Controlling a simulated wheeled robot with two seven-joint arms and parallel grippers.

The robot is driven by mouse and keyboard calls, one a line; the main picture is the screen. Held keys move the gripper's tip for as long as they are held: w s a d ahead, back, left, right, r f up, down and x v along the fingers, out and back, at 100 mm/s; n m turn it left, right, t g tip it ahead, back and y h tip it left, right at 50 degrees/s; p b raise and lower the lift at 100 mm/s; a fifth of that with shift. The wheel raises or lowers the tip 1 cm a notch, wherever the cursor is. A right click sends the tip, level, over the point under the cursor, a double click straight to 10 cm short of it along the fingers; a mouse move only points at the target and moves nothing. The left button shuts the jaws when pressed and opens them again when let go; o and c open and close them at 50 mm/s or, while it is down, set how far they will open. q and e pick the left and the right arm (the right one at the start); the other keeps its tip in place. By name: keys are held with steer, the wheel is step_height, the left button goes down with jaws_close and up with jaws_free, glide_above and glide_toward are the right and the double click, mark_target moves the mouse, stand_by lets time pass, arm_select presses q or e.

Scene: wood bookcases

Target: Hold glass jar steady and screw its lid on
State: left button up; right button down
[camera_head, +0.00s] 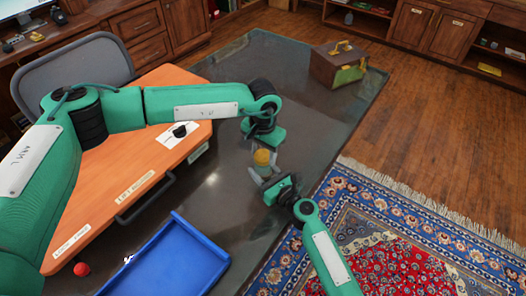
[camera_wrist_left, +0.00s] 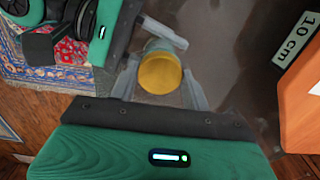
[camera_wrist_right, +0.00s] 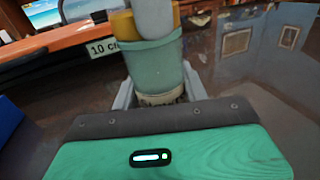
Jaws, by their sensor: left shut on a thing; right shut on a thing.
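The glass jar (camera_wrist_right: 152,62) is pale green and stands upright, with a light band near its base in the right wrist view. My right gripper (camera_head: 270,179) is shut on its lower part. The yellow lid (camera_wrist_left: 160,73) is at the top of the jar; it also shows in the head view (camera_head: 262,157). My left gripper (camera_wrist_left: 160,85) comes from above and is shut on the lid. One grey left finger hides part of the lid in the right wrist view. I cannot tell whether the lid sits flush on the rim.
A dark glossy surface (camera_head: 225,205) surrounds the jar. The orange desk top (camera_head: 150,150) and a blue tray (camera_head: 170,262) are at left. A red ball (camera_head: 81,269) lies near the desk. A brown box (camera_head: 338,62) stands at the back. A patterned rug (camera_head: 400,240) is at right.

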arm_select(q)
steer(key=shift+m, duration=1.2)
steer(key=o, duration=1)
steer(key=shift+c, duration=0.2)
steer(key=shift+r, duration=0.1)
steer(key=shift+r, duration=2.15)
steer(key=shift+c, duration=0.4)
